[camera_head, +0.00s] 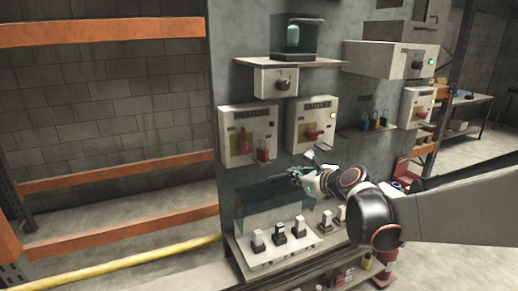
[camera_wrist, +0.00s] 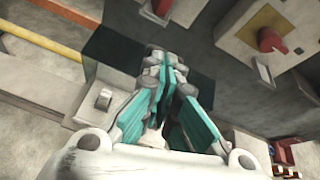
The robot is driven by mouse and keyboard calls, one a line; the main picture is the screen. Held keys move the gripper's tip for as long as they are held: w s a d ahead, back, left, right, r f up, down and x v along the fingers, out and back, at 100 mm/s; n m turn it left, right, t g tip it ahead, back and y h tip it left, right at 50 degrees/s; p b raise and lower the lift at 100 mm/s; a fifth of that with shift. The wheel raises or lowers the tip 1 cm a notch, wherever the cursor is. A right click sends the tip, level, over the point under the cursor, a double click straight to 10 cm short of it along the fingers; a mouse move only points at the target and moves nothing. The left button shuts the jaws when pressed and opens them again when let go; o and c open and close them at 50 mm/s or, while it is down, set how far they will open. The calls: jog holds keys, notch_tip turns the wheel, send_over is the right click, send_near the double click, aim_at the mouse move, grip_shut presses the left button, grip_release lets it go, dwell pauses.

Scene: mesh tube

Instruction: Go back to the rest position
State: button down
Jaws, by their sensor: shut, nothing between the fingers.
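My gripper (camera_head: 296,175) is in front of the grey panel (camera_head: 260,60), above the right end of the glass-walled shelf (camera_head: 268,212) in the head view. In the wrist view, its teal-padded fingers (camera_wrist: 166,68) come together at their tips, with nothing held between them. My arm reaches in from the right of the head view and hides part of the lower panel. The gripper is apart from the two wall boxes, the left one (camera_head: 238,147) and the right one (camera_head: 299,137), each with a red part.
Several small switches stand on the ledge (camera_head: 305,245) below the gripper. A glass case (camera_head: 296,38) stands on an upper shelf. Orange rack beams (camera_head: 110,30) and a yellow rail (camera_head: 120,264) lie to the left. A workbench (camera_head: 470,100) is at the far right.

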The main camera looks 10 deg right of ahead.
jog(key=s+f+n+g+h, duration=0.2)
jog(key=s+f+n, duration=0.1)
jog(key=s+n, duration=1.1)
jog(key=s+d+f+n+g+h+b, duration=0.1)
jog(key=s+f+n+g+h, duration=0.1)
jog(key=s+n, duration=1.3)
jog(key=s+f+g, duration=0.1)
jog(key=s, duration=0.1)
jog(key=shift+s+f+n+g, duration=0.3)
jog(key=shift+f, duration=0.05)
jog(key=shift+d, duration=0.15)
